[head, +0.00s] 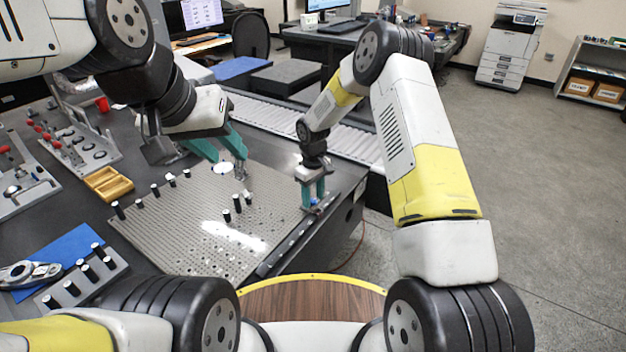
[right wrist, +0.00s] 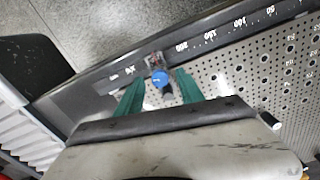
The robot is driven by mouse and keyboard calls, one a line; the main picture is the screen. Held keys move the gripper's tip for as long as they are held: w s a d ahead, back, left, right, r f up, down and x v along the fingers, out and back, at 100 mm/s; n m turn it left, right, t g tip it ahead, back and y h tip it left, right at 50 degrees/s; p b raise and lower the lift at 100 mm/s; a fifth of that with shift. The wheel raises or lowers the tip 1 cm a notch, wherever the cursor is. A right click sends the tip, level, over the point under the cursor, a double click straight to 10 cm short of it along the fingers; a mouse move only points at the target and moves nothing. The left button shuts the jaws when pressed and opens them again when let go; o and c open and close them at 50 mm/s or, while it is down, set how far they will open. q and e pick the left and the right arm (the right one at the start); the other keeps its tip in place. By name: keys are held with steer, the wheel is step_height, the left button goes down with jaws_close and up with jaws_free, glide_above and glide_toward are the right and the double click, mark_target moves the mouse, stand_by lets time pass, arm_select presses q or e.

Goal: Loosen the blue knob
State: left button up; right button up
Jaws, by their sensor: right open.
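The blue knob (right wrist: 160,78) sits on a small fitting on the numbered rail (right wrist: 210,42) along the edge of the perforated plate. In the head view the knob (head: 314,202) is a small blue spot at the plate's right corner. My right gripper (head: 313,200) points down over it. In the right wrist view its two green fingers (right wrist: 160,90) are open, one on each side of the knob, with gaps between; contact is not visible.
Several black pegs with white tops (head: 237,207) stand on the plate. A tan tray (head: 108,184) and fixtures with red handles (head: 50,135) are at left. A roller conveyor (head: 270,115) runs behind the table. A blue mat (head: 60,258) with a metal tool lies front left.

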jaws_close()
stand_by(0.4)
steer(key=n, duration=1)
steer(key=shift+n, duration=0.4)
stand_by(0.4)
jaws_free()
